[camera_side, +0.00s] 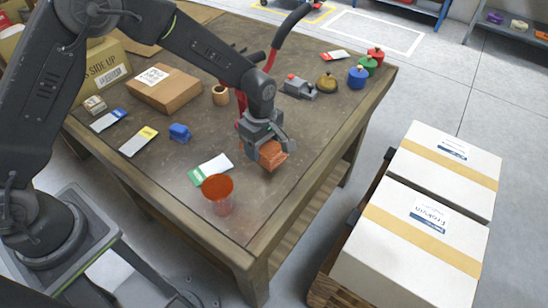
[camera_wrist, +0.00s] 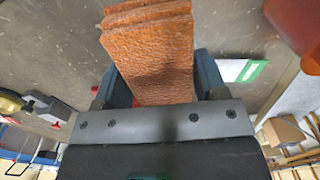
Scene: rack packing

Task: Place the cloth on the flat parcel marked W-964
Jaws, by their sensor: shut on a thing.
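An orange-brown folded cloth (camera_side: 272,155) is between the jaws of my gripper (camera_side: 265,143), near the right front edge of the table. My gripper is shut on it. In the wrist view the layered cloth (camera_wrist: 152,55) stands out between the two fingers (camera_wrist: 160,88). I cannot tell whether the cloth touches the tabletop. A flat brown parcel (camera_side: 165,89) with a white label lies at the back left of the table, well apart from my gripper. Its label is too small to read, so I cannot confirm W-964.
On the table (camera_side: 215,235), an orange cup (camera_side: 218,194) and a green-white card (camera_side: 210,170) are near my gripper. White cartons (camera_side: 410,245) stand off the table at right.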

